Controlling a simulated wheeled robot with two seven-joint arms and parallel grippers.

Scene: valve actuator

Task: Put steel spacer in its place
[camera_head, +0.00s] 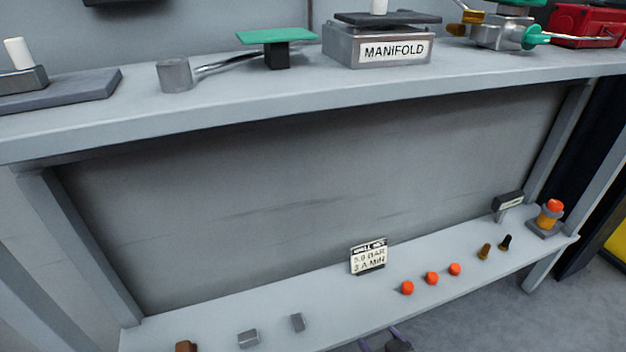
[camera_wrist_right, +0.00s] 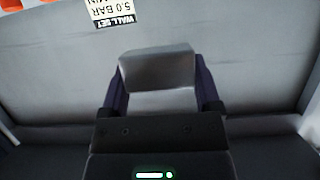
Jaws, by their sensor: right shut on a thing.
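My right gripper (camera_head: 381,338) shows only in part at the bottom edge of the head view, just in front of the lower shelf. In the right wrist view, its two dark purple fingers (camera_wrist_right: 158,85) are shut on a plain grey metal block, the steel spacer (camera_wrist_right: 158,66). In the head view I cannot make out the held block. Two more grey metal blocks, a wider one (camera_head: 248,339) and a narrower one (camera_head: 297,322), lie on the lower shelf to the left. The place for the spacer cannot be told for sure. My left gripper is not in view.
The lower shelf (camera_head: 330,318) also holds a brown block (camera_head: 186,346), a pressure sign (camera_head: 368,256), three orange caps (camera_head: 431,278) and small brass and black fittings. The upper bench (camera_head: 270,103) carries a grey cylinder (camera_head: 175,75), a green plate (camera_head: 276,35) and the manifold (camera_head: 378,45).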

